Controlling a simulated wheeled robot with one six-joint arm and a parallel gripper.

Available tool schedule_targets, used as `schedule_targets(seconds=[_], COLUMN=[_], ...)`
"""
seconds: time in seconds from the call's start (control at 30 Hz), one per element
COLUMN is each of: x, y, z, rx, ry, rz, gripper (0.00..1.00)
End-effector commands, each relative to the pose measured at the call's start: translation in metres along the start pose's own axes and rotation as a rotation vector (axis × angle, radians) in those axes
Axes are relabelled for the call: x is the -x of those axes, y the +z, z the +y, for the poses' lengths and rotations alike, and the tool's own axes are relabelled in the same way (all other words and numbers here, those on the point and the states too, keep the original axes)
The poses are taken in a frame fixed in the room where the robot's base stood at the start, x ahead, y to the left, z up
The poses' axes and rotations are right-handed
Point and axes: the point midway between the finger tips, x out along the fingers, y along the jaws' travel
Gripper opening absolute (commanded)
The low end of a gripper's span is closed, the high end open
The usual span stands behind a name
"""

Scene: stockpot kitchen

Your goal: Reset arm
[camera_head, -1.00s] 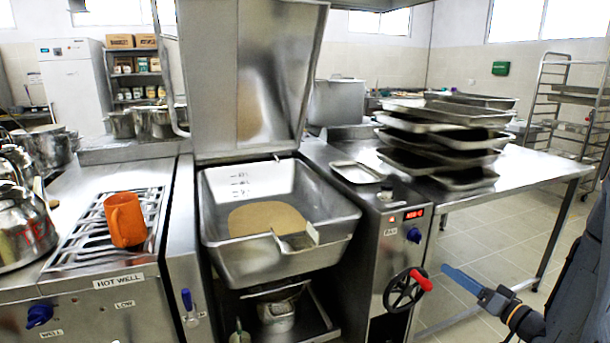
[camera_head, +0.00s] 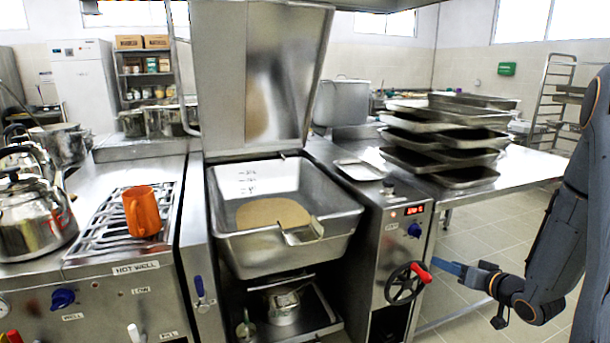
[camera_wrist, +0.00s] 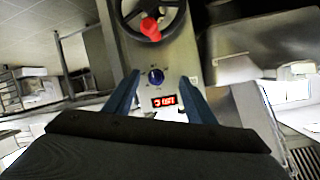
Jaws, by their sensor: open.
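My gripper (camera_head: 452,268) is at the right in the head view, level with the handwheel (camera_head: 405,284) and just to its right. In the wrist view, its two blue fingers (camera_wrist: 160,98) stand apart with nothing between them. Beyond them the wrist view shows the control panel with a blue knob (camera_wrist: 155,77), a lit red display (camera_wrist: 164,101) and the handwheel's red handle (camera_wrist: 150,29). My dark arm comes down the right side of the head view. Contact between a finger and the handwheel cannot be told.
The tilting pan (camera_head: 235,243) holds brown liquid under its raised lid (camera_head: 262,80). Stacked trays (camera_head: 465,178) stand on the steel table at the right. An orange mug (camera_head: 141,212) and kettles (camera_head: 35,215) are at the left. The floor (camera_head: 500,240) below the table looks clear.

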Motion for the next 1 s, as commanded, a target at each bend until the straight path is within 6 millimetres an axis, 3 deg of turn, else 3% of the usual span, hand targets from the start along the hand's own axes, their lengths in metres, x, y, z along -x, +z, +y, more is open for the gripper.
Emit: schedule_targets(seconds=[0.17,0.37,0.57,0.8,1.0], x=[-0.002,0.03,0.097,0.198,0.245], y=[-0.011,-0.005,0.022,0.068,0.089], z=[-0.026,-0.071,-0.137,-0.231,-0.273], rx=[0.089,0.153,0.158,0.117,0.087], ry=[0.153,0.341,0.447,0.439,0.398], rz=[-0.147,-0.389,-0.663,-0.994,-1.14], gripper=[0.5,0.5,0.5,0.5,0.5])
